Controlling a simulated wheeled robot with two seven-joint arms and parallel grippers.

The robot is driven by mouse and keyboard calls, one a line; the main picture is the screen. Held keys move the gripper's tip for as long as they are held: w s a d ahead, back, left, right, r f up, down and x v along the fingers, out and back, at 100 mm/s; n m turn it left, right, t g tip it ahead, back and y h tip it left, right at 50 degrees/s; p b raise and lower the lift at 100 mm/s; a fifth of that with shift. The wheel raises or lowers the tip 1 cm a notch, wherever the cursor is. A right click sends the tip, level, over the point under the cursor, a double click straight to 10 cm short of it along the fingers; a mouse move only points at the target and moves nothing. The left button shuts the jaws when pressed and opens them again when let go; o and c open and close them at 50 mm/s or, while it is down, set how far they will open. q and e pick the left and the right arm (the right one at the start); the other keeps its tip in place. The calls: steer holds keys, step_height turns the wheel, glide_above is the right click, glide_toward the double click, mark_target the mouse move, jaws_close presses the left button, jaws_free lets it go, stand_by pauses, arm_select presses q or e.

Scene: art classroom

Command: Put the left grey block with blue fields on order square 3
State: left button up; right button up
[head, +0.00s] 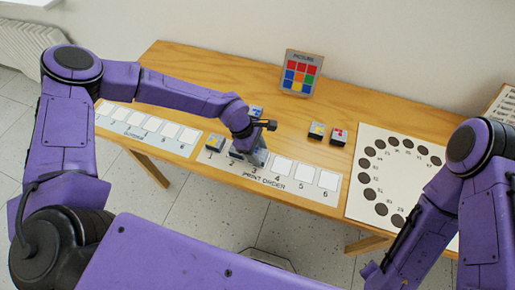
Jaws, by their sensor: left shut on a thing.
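My left gripper (248,150) points down over the print order strip (223,170), around squares 2 and 3. It is shut on a grey block (259,157), which is mostly hidden by the fingers. The block is at or just above order square 3; I cannot tell whether it touches the strip. Its coloured fields cannot be made out. Another block with blue (256,111) stands behind my left wrist, partly hidden. My right gripper is out of view.
A grey block with yellow (209,144) sits on order square 1. Squares 4 to 6 are empty. Two blocks, one with yellow (317,130) and one with red (338,136), stand to the right. A picture card (301,73) stands behind. A dotted sheet (362,205) lies at right.

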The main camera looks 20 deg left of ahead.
arm_select(q)
steer(key=o, duration=1.3)
steer(key=shift+s, duration=0.1)
steer(key=shift+o, duration=0.2)
steer(key=b+v, duration=0.2)
steer(key=v, duration=1)
